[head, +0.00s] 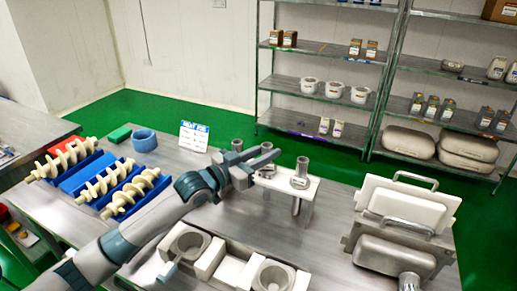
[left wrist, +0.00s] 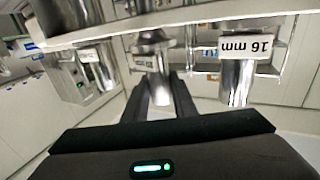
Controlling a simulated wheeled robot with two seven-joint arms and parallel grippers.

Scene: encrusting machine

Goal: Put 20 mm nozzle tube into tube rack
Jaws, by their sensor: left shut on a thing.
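The white tube rack (head: 309,187) stands on the table in the middle of the head view. My left gripper (head: 268,154) is over its left part. In the left wrist view the gripper (left wrist: 161,100) is shut on a shiny metal nozzle tube (left wrist: 157,68). The held tube is at the rack plate's edge (left wrist: 200,22); I cannot tell whether it sits in a hole. A tube (left wrist: 237,85) behind a "16 mm" label (left wrist: 247,48) is on one side, and another tube (left wrist: 101,70) on the other. One metal tube (head: 301,168) stands upright at the rack's right. My right gripper is not in view.
White fittings with round openings (head: 187,243) lie at the table's front. Blue trays with cream screws (head: 121,190) and a blue ring (head: 144,140) are at the left. A metal machine part (head: 395,255) stands at the right. A small sign (head: 194,136) stands behind my gripper.

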